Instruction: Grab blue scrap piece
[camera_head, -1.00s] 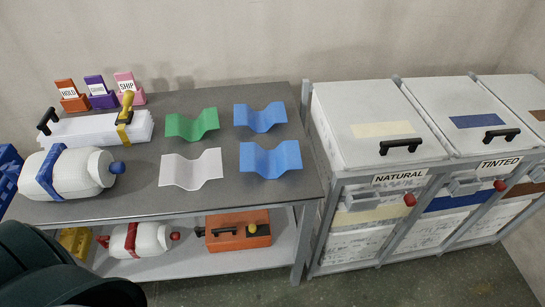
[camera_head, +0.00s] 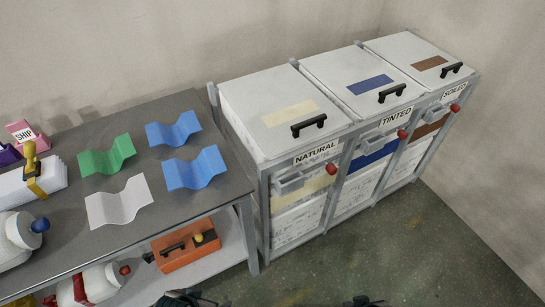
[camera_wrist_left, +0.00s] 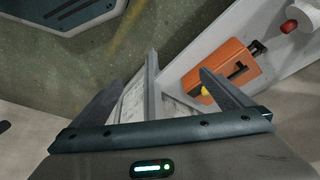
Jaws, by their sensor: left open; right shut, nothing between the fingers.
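Two blue wavy scrap pieces lie on the grey table near its right end, one behind (camera_head: 173,129) and one in front (camera_head: 195,168). A green wavy piece (camera_head: 107,157) and a white one (camera_head: 119,202) lie to their left. My left gripper (camera_head: 187,298) just shows at the bottom edge in the head view, well below the pieces. In the left wrist view its fingers (camera_wrist_left: 160,77) are apart and empty, and no blue piece shows. My right gripper (camera_head: 362,300) barely shows at the bottom edge, far from the pieces, shut and empty.
Three lidded bins marked NATURAL (camera_head: 283,110), TINTED (camera_head: 362,83) and SOILED (camera_head: 420,58) stand right of the table. An orange toolbox (camera_head: 185,247) sits on the lower shelf, also in the left wrist view (camera_wrist_left: 222,70). Open floor (camera_head: 400,240) lies in front.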

